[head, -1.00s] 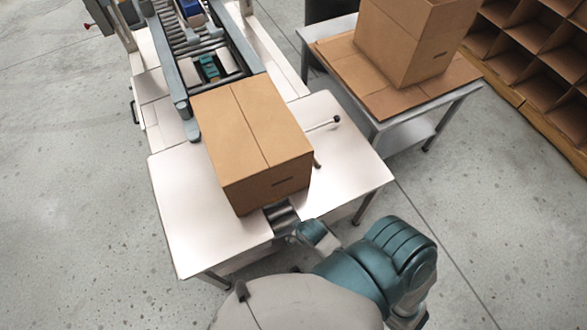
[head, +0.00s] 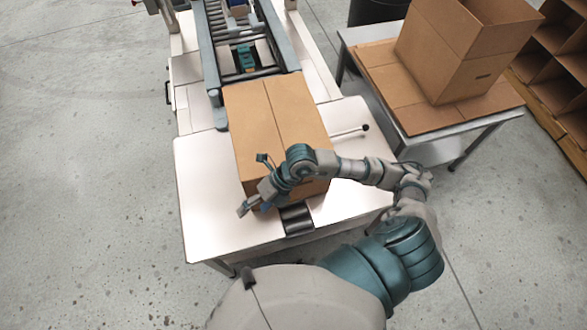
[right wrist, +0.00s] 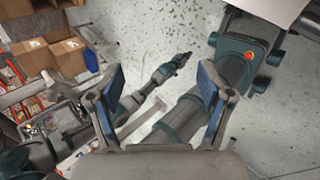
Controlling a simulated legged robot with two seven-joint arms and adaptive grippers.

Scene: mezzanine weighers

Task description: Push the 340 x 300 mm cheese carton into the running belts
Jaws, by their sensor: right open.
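The closed brown cheese carton (head: 262,118) stands upright on the white table (head: 215,225). Its far edge is at the near end of the side belts (head: 217,112) of the taping machine. My right gripper (head: 253,205) is in front of the carton's near face, with the forearm across that side; I cannot tell if they touch. In the right wrist view its blue-padded fingers (right wrist: 160,92) are apart with nothing between them. An arm end that looks like my left gripper (right wrist: 183,60) shows small there; its jaws are unclear. The lower near face is partly hidden.
A dark roller strip (head: 297,219) lies in the table's near edge. An open empty carton (head: 455,55) stands on a side table (head: 440,125) at right. The table's left part is clear.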

